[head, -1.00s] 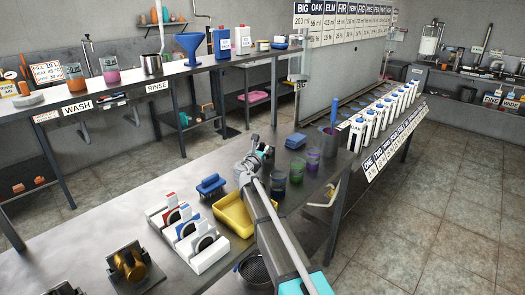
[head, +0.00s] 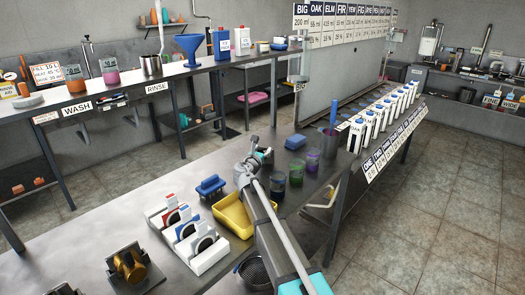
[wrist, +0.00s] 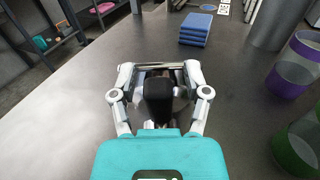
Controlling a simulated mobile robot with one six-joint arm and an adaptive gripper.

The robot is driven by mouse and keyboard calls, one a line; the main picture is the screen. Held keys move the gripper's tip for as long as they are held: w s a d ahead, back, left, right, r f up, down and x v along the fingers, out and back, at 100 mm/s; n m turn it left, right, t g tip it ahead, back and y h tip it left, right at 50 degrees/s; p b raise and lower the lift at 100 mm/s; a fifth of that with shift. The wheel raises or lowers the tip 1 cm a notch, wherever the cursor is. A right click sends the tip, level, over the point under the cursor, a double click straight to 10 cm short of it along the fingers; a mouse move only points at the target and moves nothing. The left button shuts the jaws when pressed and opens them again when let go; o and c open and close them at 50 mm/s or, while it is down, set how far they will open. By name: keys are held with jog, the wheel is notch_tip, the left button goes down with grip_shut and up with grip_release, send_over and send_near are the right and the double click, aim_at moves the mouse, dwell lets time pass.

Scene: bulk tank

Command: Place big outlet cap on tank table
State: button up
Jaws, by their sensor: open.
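My gripper (wrist: 160,72) is open, low over the grey metal table (head: 95,225). It also shows, small, in the head view (head: 265,156). A dark block with shiny metal around it (wrist: 158,95) shows between the fingers in the wrist view. I cannot tell whether this is the big outlet cap or part of my gripper. No other piece is clearly recognisable as the cap. I cannot tell from a label which table is the tank table.
Blue pads (wrist: 196,28) lie beyond my gripper. Purple (head: 312,162) and green cups (head: 278,184) stand to its right. A yellow tray (head: 232,218), a blue brush (head: 210,187) and white holders (head: 190,237) lie nearer. Bare table shows left of my gripper.

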jog(key=v, duration=1.1)
jog(key=shift+s+a, duration=0.15)
jog(key=shift+s, duration=0.2)
jog(key=shift+r, duration=0.15)
